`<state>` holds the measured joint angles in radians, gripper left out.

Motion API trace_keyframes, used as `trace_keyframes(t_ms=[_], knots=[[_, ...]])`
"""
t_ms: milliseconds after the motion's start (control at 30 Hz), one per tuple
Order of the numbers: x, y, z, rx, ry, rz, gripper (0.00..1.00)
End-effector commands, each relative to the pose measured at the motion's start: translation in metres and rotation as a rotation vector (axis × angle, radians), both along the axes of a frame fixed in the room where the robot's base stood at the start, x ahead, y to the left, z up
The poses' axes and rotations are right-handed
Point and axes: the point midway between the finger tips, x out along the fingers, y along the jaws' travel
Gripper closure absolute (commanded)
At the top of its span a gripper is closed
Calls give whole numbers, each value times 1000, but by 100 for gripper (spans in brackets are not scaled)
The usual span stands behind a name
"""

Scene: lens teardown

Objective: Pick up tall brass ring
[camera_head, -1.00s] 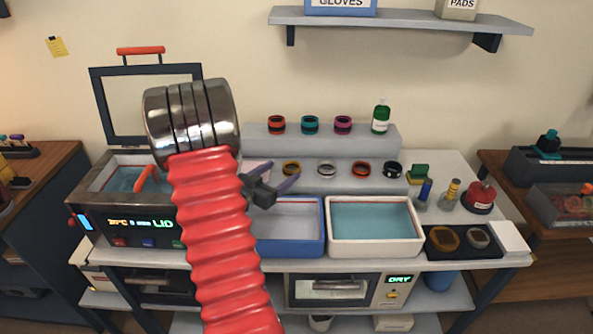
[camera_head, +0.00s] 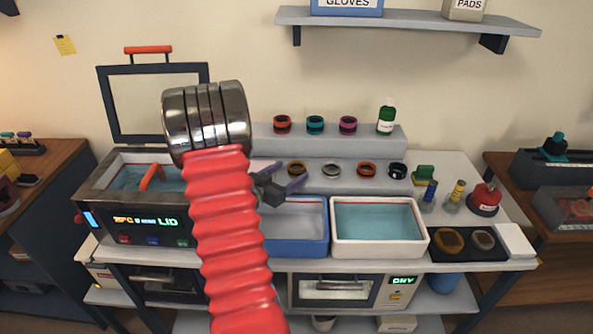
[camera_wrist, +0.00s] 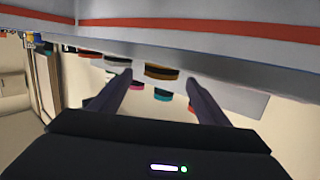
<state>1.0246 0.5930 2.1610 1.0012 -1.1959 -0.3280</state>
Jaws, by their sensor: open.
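A brass ring (camera_head: 296,168) with a dark band stands on the lower step behind the blue tray, left of a silver ring. In the wrist view a brass ring (camera_wrist: 161,72) shows beyond and between my fingertips, apart from them. My gripper (camera_head: 290,173) is open and empty, in front of and just below that ring in the head view. Its two dark fingers (camera_wrist: 160,84) are spread in the wrist view. Another brass-brown ring (camera_head: 448,240) lies in the black tray at the front right. I cannot tell their heights apart.
Silver (camera_head: 331,170), red (camera_head: 367,169) and black (camera_head: 397,171) rings share the lower step; coloured rings stand on the upper step. The blue tray (camera_head: 297,246) and white water tray (camera_head: 380,249) are in front. An open-lidded bath (camera_head: 130,215) stands left.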

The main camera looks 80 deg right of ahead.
Motion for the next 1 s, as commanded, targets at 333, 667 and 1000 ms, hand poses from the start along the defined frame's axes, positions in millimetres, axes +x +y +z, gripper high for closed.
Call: trace_keyframes(t_ms=[333, 667, 1000], knots=[[-12, -35, -7, -1, -1, -3, 31], [-15, -48, -9, 0, 0, 1, 31], [-15, -48, -9, 0, 0, 2, 31]])
